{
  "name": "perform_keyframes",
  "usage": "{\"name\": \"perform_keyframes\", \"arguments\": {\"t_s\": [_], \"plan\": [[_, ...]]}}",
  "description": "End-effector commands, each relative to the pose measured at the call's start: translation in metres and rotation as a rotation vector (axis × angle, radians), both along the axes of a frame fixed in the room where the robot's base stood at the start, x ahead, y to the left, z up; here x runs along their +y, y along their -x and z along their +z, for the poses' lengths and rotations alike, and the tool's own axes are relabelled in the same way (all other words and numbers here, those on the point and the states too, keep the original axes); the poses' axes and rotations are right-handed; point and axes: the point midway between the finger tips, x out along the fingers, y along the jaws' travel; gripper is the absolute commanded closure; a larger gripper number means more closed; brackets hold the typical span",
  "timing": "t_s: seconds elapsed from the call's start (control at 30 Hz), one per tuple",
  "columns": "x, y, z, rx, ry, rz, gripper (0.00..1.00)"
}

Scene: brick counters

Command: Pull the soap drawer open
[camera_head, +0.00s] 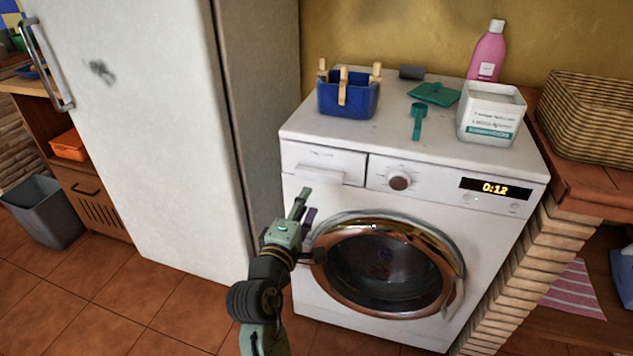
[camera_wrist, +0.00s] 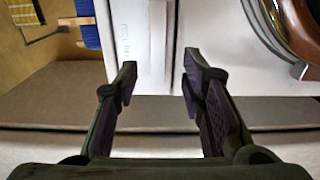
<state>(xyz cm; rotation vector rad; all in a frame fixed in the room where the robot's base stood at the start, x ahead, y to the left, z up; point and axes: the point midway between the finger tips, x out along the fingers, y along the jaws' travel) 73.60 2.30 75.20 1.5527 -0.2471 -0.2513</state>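The soap drawer (camera_head: 324,163) is the white panel at the upper left of the washing machine's front, and it looks closed. Its ledge-like handle (camera_head: 317,176) runs along the lower part. In the wrist view, the drawer (camera_wrist: 128,42) is seen sideways, with the handle (camera_wrist: 158,45) upright in the picture, ahead of the gap between my fingers. My gripper (camera_head: 306,204) is open and empty, in front of and just below the drawer in the head view. Its two fingers (camera_wrist: 160,78) are spread wide in the wrist view. Contact with the handle cannot be told.
The washing machine (camera_head: 300,235) has a knob, a display and a round copper-rimmed door (camera_head: 385,262). On top stand a blue peg basket (camera_head: 347,97), a teal scoop (camera_head: 418,121), a white powder box (camera_head: 491,112) and a pink bottle (camera_head: 488,52). A fridge (camera_head: 140,130) stands at left.

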Motion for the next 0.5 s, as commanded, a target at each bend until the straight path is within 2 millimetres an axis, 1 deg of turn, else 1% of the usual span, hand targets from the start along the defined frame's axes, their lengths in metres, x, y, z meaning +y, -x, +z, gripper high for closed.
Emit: {"name": "perform_keyframes", "arguments": {"t_s": [0.1, 0.3, 0.4, 0.5], "plan": [[-0.008, -0.023, 0.003, -0.002, 0.002, -0.002, 0.63], [-0.019, -0.058, 0.003, -0.003, 0.0, 0.0, 0.63], [-0.023, -0.072, 0.002, -0.003, -0.001, 0.002, 0.63], [-0.026, -0.081, 0.002, -0.003, -0.001, 0.002, 0.63]]}}
